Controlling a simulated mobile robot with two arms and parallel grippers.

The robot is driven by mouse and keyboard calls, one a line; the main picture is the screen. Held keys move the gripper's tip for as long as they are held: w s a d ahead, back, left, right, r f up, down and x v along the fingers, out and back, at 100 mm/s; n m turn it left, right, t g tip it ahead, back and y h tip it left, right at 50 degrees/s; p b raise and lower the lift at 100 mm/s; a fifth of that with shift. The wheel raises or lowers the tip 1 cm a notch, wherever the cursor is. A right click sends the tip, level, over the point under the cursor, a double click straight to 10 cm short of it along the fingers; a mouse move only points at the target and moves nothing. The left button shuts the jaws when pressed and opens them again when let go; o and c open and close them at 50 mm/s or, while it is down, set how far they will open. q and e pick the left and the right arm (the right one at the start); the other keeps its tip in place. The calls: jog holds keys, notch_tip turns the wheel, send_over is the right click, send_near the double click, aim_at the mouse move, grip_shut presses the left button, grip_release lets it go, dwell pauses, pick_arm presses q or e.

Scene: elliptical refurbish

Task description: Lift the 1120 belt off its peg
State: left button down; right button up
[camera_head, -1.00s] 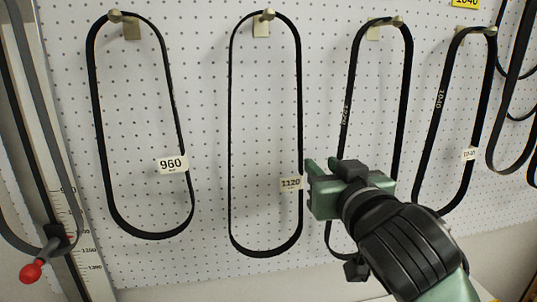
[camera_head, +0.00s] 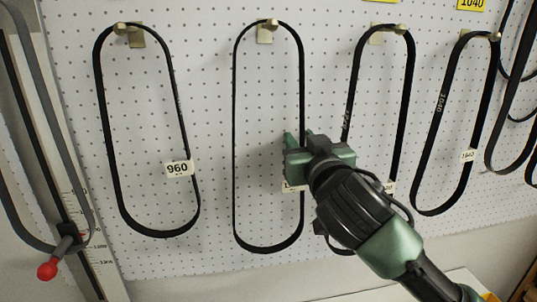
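The 1120 belt (camera_head: 235,150) is a thin black loop. It hangs from a brass-coloured peg (camera_head: 266,24) on the pegboard, in the middle of the head view. My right gripper (camera_head: 298,138) is at the belt's right strand, about halfway down. Its green fingertips look apart, one on each side of the strand; contact is hard to tell. The gripper body covers part of the strand and most of the white tag (camera_head: 291,187), so its number cannot be read. My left gripper is not in view.
The 960 belt (camera_head: 104,130) hangs to the left. Another belt (camera_head: 408,100) hangs close on the right, partly behind my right arm, then a 1040-marked belt (camera_head: 433,130). A red-knobbed lever (camera_head: 47,270) and a ruler scale stand at far left.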

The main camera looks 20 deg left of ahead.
jog(key=shift+c, duration=0.3)
grip_shut()
dwell(1.1)
